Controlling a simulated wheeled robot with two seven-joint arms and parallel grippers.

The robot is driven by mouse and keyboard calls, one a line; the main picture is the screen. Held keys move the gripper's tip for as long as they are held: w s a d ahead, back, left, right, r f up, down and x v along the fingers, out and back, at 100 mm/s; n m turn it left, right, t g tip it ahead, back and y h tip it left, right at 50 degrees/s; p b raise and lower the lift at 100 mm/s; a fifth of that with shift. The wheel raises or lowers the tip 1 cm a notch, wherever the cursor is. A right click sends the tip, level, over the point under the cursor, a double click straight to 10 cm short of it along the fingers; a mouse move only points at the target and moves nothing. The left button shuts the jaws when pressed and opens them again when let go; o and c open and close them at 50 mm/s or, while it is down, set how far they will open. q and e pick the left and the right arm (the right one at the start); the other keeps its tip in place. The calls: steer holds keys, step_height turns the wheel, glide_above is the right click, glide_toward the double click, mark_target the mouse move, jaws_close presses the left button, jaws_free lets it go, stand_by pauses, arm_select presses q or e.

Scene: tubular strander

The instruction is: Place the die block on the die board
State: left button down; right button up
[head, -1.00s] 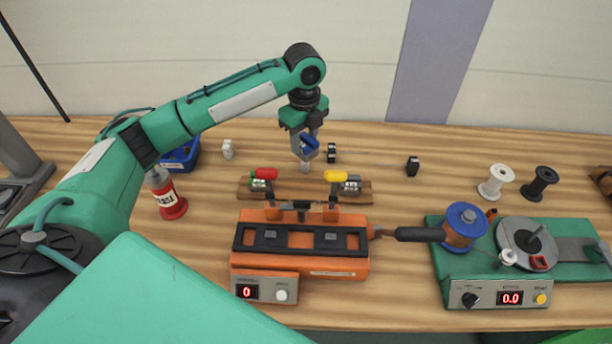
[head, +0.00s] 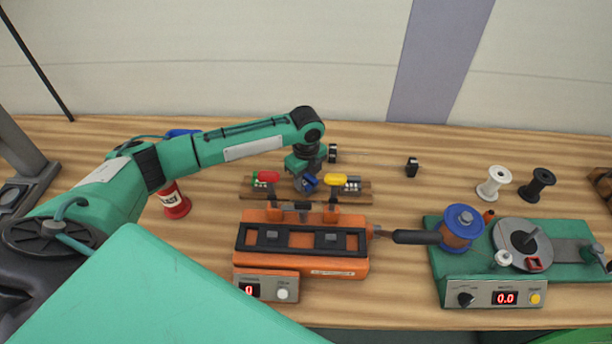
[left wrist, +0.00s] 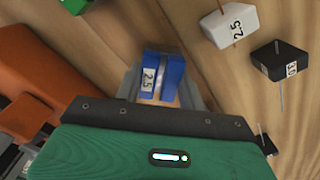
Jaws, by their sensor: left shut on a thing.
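The gripper and block are low over the board's middle, between the clamps. Whether the block touches the board is hidden. My right gripper is out of view.
The orange machine (head: 352,268) stands just in front of the board. A green winding device (head: 440,262) is at right. White (left wrist: 230,25) and black (left wrist: 280,60) numbered blocks lie nearby. White (head: 494,183) and black (head: 537,184) spools stand right.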

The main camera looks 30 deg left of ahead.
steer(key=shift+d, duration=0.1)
arm_select(q)
steer(key=c, duration=0.8)
jaws_free()
steer(key=shift+c, duration=0.2)
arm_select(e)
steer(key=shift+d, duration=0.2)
arm_select(q)
step_height(320, 180, up, 12)
steer(key=b, duration=0.2)
steer(key=shift+b, duration=0.4)
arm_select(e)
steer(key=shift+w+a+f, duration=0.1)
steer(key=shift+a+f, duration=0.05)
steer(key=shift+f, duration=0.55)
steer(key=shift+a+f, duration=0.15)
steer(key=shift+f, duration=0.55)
arm_select(q)
steer(key=shift+r, duration=0.1)
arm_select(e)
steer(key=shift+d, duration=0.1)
